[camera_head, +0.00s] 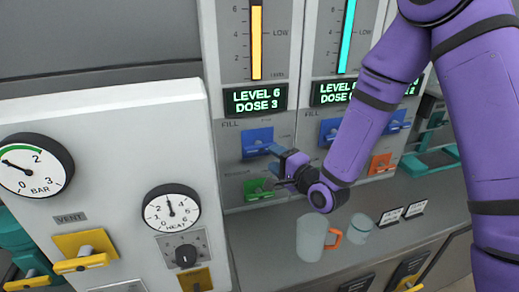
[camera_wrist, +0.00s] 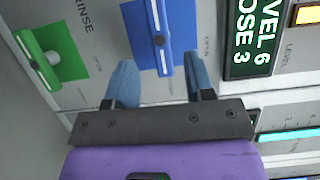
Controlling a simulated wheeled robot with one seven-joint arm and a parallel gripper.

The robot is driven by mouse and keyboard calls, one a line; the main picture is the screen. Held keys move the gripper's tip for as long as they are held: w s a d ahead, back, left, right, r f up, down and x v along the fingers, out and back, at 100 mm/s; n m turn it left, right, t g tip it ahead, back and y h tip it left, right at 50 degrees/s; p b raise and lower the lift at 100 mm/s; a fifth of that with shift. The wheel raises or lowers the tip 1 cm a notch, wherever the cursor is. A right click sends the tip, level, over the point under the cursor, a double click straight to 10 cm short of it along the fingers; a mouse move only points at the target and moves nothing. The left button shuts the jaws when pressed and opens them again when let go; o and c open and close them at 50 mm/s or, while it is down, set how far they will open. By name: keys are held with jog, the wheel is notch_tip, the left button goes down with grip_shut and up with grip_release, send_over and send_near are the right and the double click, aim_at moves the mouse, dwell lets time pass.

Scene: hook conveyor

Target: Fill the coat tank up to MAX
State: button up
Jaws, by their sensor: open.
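Two tank panels stand side by side in the head view. The left one has a yellow level column (camera_head: 256,40) and a display (camera_head: 257,99) reading LEVEL 6 DOSE 3. The right one has a cyan column (camera_head: 347,38) and a partly hidden display (camera_head: 332,92). I cannot tell which is the coat tank. Under the left display are a blue FILL lever (camera_head: 257,138) and a green RINSE lever (camera_head: 257,188). My gripper (camera_head: 281,165) is open at the blue lever. In the wrist view, the blue lever (camera_wrist: 160,38) appears between my fingers (camera_wrist: 160,75); contact is unclear.
A second blue lever (camera_head: 330,130) and an orange lever (camera_head: 380,163) are on the right panel. A clear jug (camera_head: 311,238) and a cup (camera_head: 360,228) stand on the counter below my gripper. A gauge cabinet (camera_head: 120,150) with a yellow VENT lever (camera_head: 80,250) is at left.

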aim_at(263, 150)
jog(key=x, duration=0.7)
jog(key=shift+d, duration=0.15)
jog(key=shift+c, duration=0.2)
grip_shut()
